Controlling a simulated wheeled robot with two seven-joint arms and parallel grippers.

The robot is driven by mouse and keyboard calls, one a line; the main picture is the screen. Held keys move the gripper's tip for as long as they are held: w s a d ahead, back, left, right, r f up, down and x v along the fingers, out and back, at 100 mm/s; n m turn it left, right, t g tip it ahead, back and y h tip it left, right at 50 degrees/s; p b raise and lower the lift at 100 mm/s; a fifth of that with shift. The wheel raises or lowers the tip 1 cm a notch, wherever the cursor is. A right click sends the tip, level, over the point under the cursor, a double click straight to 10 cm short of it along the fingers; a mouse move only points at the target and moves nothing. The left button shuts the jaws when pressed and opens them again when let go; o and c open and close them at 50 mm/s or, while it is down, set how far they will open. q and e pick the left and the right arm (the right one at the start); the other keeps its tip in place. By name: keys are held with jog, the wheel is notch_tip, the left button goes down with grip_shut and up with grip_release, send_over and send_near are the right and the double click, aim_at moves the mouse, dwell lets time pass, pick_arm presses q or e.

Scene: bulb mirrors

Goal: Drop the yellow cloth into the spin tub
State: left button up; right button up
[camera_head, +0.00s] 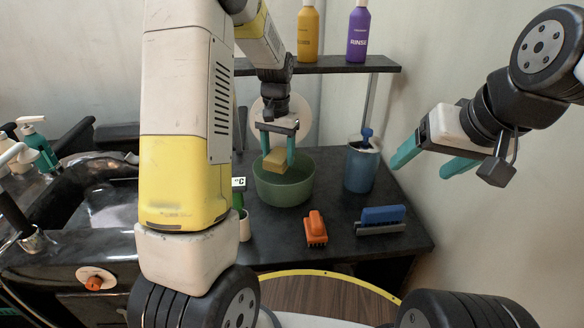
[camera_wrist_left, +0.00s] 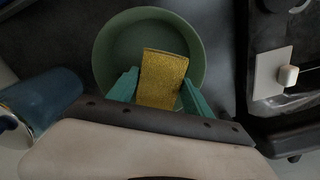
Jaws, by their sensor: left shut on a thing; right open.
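The yellow cloth (camera_head: 276,161) looks like a folded block between the teal fingers of my left gripper (camera_head: 277,158), which is shut on it. It is over the round green tub (camera_head: 284,190), the likeliest spin tub, on the dark counter. In the left wrist view, the cloth (camera_wrist_left: 162,78) sits between the fingers (camera_wrist_left: 160,92), with the tub (camera_wrist_left: 112,48) behind it. The cloth's lower end overlaps the tub's opening in the head view; its exact height is hard to tell. My right gripper (camera_head: 428,160) is open and empty, high at the right.
A blue canister (camera_head: 361,167) stands right of the tub. An orange brush (camera_head: 315,229) and a blue brush (camera_head: 381,219) lie in front. A shelf (camera_head: 340,66) with a yellow bottle (camera_head: 308,34) and a purple bottle (camera_head: 357,34) is above. Pump bottles (camera_head: 37,146) stand far left.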

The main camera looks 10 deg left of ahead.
pick_arm(q)
jog(key=shift+f, duration=0.2)
jog(key=o, duration=1.3)
jog(key=shift+c, duration=0.2)
jog(key=shift+r, duration=3.9)
